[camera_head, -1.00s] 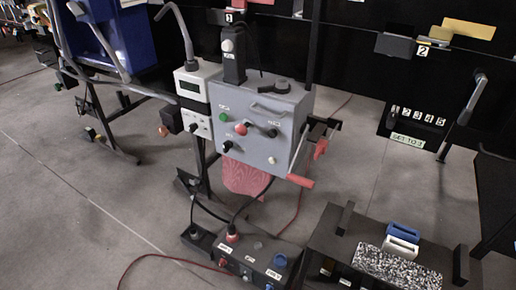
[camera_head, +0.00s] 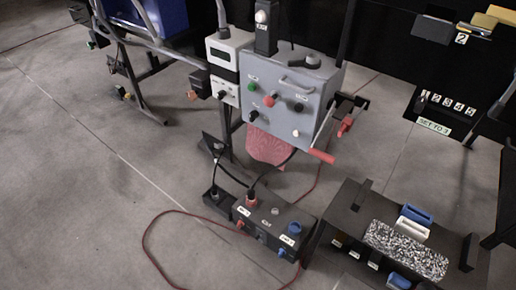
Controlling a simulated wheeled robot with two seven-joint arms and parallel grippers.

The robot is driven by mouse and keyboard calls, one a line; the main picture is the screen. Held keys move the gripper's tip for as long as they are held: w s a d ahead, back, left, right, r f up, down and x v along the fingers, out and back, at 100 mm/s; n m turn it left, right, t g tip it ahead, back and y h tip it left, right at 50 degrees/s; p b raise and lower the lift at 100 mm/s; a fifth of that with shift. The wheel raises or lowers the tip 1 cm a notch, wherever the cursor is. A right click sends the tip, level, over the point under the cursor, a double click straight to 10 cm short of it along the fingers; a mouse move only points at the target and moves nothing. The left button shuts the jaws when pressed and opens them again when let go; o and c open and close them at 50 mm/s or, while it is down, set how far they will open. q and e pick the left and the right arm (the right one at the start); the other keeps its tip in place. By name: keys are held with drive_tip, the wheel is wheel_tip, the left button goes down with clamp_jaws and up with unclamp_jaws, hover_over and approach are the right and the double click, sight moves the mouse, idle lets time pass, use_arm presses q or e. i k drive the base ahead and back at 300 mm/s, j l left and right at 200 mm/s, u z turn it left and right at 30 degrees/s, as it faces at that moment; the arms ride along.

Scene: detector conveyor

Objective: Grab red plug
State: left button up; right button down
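A red plug (camera_head: 252,200) sits upright on the left part of the top of a low black socket box (camera_head: 272,225). A black cable rises from it toward the grey control box. A blue plug or cap (camera_head: 295,228) sits at the right of the same box top. Small red and blue fittings show on its front face. Neither of my grippers is in view.
A grey control box (camera_head: 318,85) on a stand rises behind the socket box. A black bench (camera_head: 343,215) with a speckled pad stands to the right. A red cable (camera_head: 147,240) loops on the floor at left. The floor left of it is clear.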

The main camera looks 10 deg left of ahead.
sight(250, 196)
drive_tip(key=i+j+z, duration=0.1)
drive_tip(key=z, duration=0.65)
drive_tip(key=j+z, duration=0.35)
drive_tip(key=j, duration=0.35)
drive_tip(key=j+z, duration=0.4)
drive_tip(key=j, duration=0.85)
drive_tip(key=k+j, duration=0.1)
drive_tip(key=j, duration=0.45)
